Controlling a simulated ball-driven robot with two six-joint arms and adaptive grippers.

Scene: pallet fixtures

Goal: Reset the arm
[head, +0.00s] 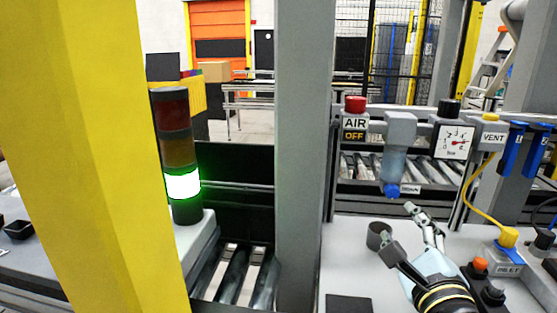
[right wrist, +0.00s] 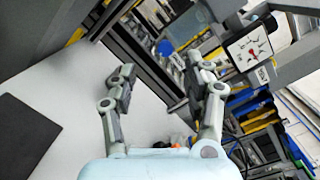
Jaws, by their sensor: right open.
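My right gripper (head: 402,224) is over the light work surface (head: 345,262) at the right of the head view. Its two fingers are spread apart with nothing between them. In the right wrist view the open fingers (right wrist: 160,84) also stand well apart, above the white surface. My left gripper is not in view.
Behind the gripper are the red-topped AIR OFF valve (head: 355,106), a blue-bottomed filter bowl (head: 394,165), a dial gauge (head: 455,142) and the VENT block (head: 491,133). A yellow cable (head: 474,203) runs at the right. A grey post (head: 304,150) and a green-lit stack light (head: 183,186) stand left.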

